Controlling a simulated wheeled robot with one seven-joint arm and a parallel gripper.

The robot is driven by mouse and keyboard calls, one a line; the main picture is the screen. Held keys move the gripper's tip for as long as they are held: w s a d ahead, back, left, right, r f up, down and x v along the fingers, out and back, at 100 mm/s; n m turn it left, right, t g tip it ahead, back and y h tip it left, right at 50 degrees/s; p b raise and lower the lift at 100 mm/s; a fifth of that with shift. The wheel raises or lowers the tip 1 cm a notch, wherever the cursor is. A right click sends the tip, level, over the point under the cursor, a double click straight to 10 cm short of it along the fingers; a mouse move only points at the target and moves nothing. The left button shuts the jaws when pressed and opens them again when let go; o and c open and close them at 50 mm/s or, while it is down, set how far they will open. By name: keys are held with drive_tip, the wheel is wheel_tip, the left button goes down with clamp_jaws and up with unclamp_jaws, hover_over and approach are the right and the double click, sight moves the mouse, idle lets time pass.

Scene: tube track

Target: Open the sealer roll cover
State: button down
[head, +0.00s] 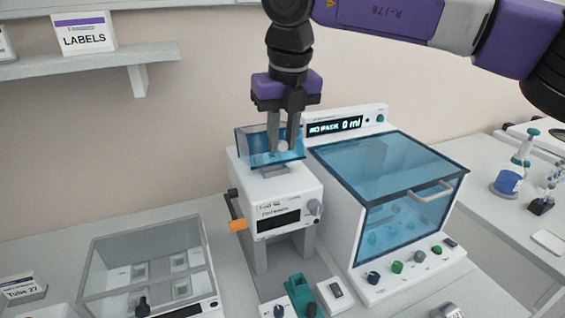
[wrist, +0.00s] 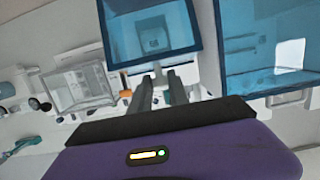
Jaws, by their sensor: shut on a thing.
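The sealer (head: 275,205) is a white boxy machine with a dark display, a knob and an orange-tipped lever on its left. Its roll cover (head: 250,143) is a clear blue piece on top of the machine. My gripper (head: 282,150) points down at the cover and is shut on it, near its front side. The fingers hide part of the cover, so the exact grip is unclear. In the wrist view the cover (wrist: 150,30) is a blue dark-edged panel just past my fingers (wrist: 157,80). How far the cover is raised is hard to tell.
A larger machine with a blue lid (head: 390,165) and handle stands close on the right. A clear grey-lidded box (head: 150,255) stands at front left. A green item (head: 300,290) lies in front. A shelf (head: 90,62) hangs at upper left.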

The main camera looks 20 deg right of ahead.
drive_tip(key=shift+w+r, duration=0.3)
drive_tip(key=shift+r, duration=0.25)
drive_tip(key=shift+w+r+p, duration=1.1)
drive_tip(key=shift+r+p, duration=0.05)
drive_tip(key=shift+p, duration=0.45)
drive_tip(key=shift+w+r+p, duration=0.3)
drive_tip(key=shift+r+p, duration=0.15)
drive_tip(key=shift+p, duration=0.15)
drive_tip(key=shift+w+r+p, duration=0.45)
drive_tip(key=shift+w+p, duration=0.1)
drive_tip(key=shift+p, duration=0.2)
drive_tip(key=shift+w+p, duration=0.3)
drive_tip(key=shift+w, duration=0.1)
